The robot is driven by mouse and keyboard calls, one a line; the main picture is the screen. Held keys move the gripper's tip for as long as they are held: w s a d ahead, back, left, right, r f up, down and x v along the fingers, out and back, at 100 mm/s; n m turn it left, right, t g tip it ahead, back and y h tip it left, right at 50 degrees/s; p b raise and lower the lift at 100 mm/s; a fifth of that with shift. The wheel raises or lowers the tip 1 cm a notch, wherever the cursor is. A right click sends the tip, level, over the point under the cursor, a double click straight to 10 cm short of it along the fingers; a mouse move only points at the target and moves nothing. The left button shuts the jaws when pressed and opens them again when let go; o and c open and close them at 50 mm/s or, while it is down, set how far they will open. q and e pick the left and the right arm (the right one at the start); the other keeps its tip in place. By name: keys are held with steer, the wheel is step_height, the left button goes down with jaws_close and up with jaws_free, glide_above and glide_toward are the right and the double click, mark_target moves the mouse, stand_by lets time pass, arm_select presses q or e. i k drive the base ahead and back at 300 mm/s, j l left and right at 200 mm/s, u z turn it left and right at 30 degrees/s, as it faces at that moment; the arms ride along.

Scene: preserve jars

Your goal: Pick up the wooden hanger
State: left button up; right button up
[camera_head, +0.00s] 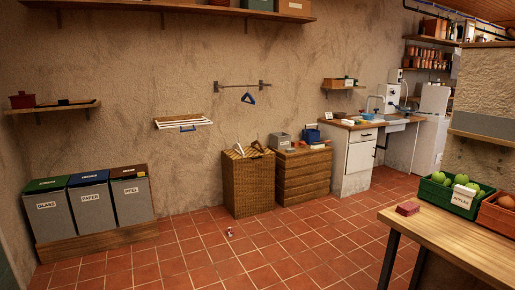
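I cannot make out a wooden hanger for certain. A small blue hanger (248,98) hangs from a dark wall rail (244,86) in the middle of the back wall. Another blue item (187,130) hangs below the white slatted wall rack (183,121) to its left. Some small pale and brown items (239,149) lie at the top of the tall wicker basket (249,187); they are too small to identify. Neither of my grippers is in view.
Three labelled bins (88,205) stand at the left wall. A wooden drawer unit (303,176) stands right of the basket. A wooden table (465,240) with a green apple crate (448,197) fills the front right. A small object (230,232) lies on the otherwise open tiled floor.

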mark_target(262, 150)
steer(key=i+l+z, duration=0.15)
steer(key=i, duration=0.25)
steer(key=i+l, duration=0.1)
steer(key=i, duration=0.45)
steer(key=i+l+u, duration=0.1)
steer(key=i, duration=0.4)
steer(key=i+l, duration=0.1)
steer(key=i, duration=0.45)
steer(key=i+l+u, duration=0.15)
steer(key=i, duration=0.35)
steer(key=i+j, duration=0.15)
steer(key=i, duration=0.75)
steer(key=i+j, duration=0.15)
steer(key=i, duration=0.75)
steer(key=i+z, duration=0.45)
steer(key=i, duration=1.1)
steer(key=j, duration=0.05)
